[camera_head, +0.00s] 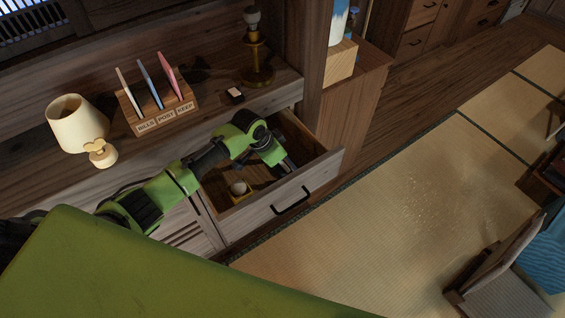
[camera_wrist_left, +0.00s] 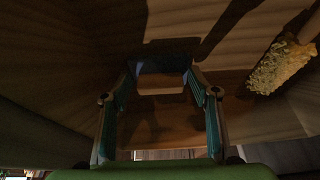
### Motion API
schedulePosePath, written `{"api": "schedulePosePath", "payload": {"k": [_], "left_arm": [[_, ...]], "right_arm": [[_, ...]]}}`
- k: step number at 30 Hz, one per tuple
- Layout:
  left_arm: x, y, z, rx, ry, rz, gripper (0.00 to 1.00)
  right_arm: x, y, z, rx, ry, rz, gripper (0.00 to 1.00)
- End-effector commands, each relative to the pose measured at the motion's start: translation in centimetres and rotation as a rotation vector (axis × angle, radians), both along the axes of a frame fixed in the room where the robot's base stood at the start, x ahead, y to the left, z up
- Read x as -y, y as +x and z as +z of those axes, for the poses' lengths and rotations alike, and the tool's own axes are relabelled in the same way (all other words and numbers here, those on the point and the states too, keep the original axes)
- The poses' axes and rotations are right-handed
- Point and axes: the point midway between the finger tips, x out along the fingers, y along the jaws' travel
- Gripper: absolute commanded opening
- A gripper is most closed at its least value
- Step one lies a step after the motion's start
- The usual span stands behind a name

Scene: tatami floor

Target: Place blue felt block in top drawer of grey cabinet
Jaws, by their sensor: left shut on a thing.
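The grey wooden cabinet has its top drawer (camera_head: 262,213) pulled open. My left gripper (camera_head: 288,166) reaches down into the right part of this drawer. In the left wrist view the two fingers (camera_wrist_left: 160,77) are closed in on a dark bluish block (camera_wrist_left: 150,67), which looks like the blue felt block. It is dim and mostly in shadow, and it cannot be told whether it touches the drawer floor. In the head view the block is hidden by my gripper. My right gripper is not in view.
A yellow piece with a small pale round thing (camera_head: 239,188) lies in the drawer's near-left corner; a rough yellow sponge-like thing (camera_wrist_left: 283,66) shows in the wrist view.

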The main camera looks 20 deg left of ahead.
Motion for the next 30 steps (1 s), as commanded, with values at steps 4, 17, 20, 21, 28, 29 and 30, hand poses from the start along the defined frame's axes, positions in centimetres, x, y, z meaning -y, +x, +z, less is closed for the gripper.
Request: {"api": "schedulePosePath", "payload": {"k": [4, 17, 20, 21, 28, 29, 30], "left_arm": [[0.0, 0.0, -0.3, 0.0, 0.0, 0.0, 0.68], [0.0, 0.0, 0.2, 0.0, 0.0, 0.0, 0.72], [-0.2, -0.2, 1.1, 0.002, 0.0, 0.0, 0.72], [-0.4, -0.4, 1.6, 0.002, 0.0, 0.0, 0.72], [-1.5, -1.8, 5.9, 0.004, 0.002, -0.002, 0.72], [-1.7, -2.0, 6.5, 0.004, 0.002, -0.001, 0.72], [-1.8, -2.2, 7.3, 0.004, 0.0, 0.0, 0.72]], "right_arm": [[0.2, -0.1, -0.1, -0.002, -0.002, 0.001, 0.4], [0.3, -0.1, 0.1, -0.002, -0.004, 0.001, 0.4], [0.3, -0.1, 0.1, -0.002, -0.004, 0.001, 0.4], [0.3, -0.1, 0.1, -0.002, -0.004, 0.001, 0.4], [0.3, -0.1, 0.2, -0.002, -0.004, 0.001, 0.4], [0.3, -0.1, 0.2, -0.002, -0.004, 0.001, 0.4], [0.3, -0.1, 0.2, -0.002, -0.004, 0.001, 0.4]]}}
